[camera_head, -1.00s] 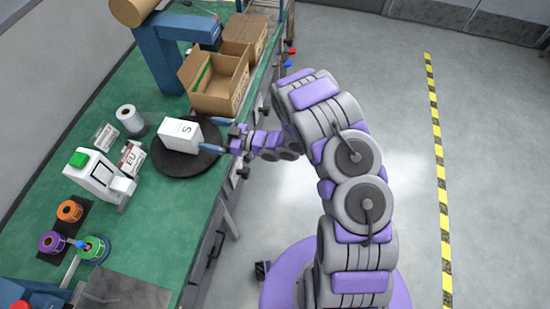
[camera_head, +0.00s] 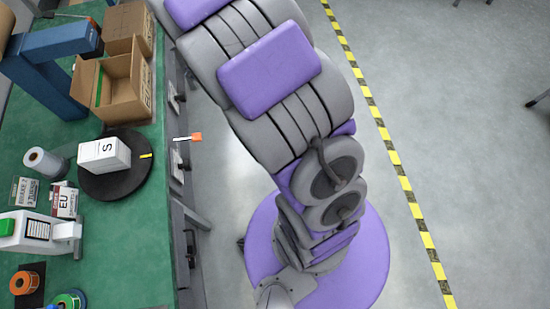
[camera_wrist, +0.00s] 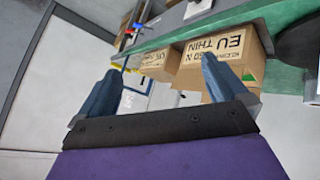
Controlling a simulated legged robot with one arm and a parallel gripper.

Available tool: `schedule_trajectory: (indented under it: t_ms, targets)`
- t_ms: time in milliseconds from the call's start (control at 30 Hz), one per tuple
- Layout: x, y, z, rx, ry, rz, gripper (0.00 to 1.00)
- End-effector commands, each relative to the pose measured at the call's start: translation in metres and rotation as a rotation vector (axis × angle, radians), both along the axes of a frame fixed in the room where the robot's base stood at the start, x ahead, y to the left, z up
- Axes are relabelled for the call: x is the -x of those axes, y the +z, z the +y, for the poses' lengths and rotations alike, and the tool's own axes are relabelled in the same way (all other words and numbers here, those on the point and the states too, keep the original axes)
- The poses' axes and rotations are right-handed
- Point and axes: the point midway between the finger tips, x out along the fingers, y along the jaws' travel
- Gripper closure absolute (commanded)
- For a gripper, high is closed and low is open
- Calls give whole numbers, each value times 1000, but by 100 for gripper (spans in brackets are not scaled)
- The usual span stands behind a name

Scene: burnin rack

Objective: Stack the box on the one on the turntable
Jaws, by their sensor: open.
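A white box marked "S" (camera_head: 104,154) sits on the round black turntable (camera_head: 125,185) on the green bench. The turntable's dark edge (camera_wrist: 295,48) shows at the right of the wrist view. My gripper (camera_wrist: 162,66) is open, with two blue fingers spread and nothing between them. Its fingers point towards the bench edge and the cardboard boxes, apart from them. In the head view my gripper is out of sight and my arm fills the upper middle. No second white box shows clearly.
An open cardboard box (camera_head: 122,100) stands behind the turntable, with another carton (camera_head: 128,22) beyond it. A blue stand (camera_head: 45,70), a paper roll (camera_head: 42,162), label cards (camera_head: 64,201) and a white printer (camera_head: 40,232) are also on the bench. The floor (camera_head: 435,130) on the right is clear.

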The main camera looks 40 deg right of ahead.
Motion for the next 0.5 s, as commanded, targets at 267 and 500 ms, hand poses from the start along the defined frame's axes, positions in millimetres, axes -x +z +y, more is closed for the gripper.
schedule_trajectory:
  t_ms: [267, 500]
  targets:
    - [111, 54, -50, 19, -332, 215, 0]
    - [237, 78, -42, -60, -527, 469, 0]
